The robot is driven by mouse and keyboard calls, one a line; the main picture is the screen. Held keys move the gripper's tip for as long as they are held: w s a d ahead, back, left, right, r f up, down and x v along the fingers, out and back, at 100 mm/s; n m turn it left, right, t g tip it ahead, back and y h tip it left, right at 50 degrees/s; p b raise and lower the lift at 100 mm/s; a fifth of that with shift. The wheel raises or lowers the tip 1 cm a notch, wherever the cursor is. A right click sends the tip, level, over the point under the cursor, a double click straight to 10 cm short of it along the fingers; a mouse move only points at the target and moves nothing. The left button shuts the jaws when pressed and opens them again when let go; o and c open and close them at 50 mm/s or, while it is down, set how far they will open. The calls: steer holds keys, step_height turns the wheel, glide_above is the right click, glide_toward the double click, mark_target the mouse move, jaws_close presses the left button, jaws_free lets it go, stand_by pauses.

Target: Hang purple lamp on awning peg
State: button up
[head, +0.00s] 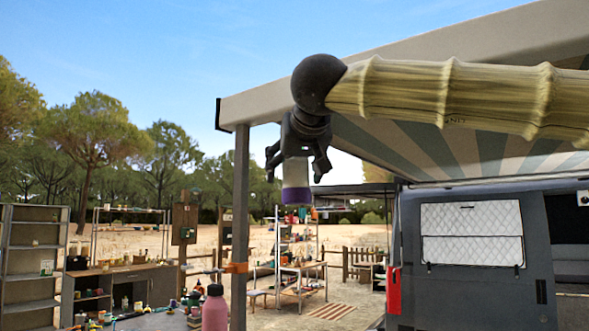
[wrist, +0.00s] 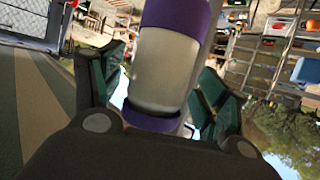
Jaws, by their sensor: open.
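The purple lamp (head: 296,180) has a pale frosted body and a purple lower end. It is upright in the head view, high up beside the awning post. In the wrist view the lamp (wrist: 165,70) stands between my fingers, with a purple band at each end. My gripper (head: 297,165) points down around the lamp from above. Its fingers (wrist: 160,90) are spread on both sides of the lamp; I cannot tell whether they touch it. The awning (head: 440,150) is above and to the right. I cannot make out the peg, nor whether the lamp hangs on it.
A grey awning post (head: 240,210) stands just left of the lamp. The van (head: 470,250) is at the right. A pink bottle (head: 215,308) is on the table at the bottom. Shelves (head: 35,255) and a workbench (head: 120,280) are farther back. Open air surrounds the lamp below.

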steer(key=v, duration=1.2)
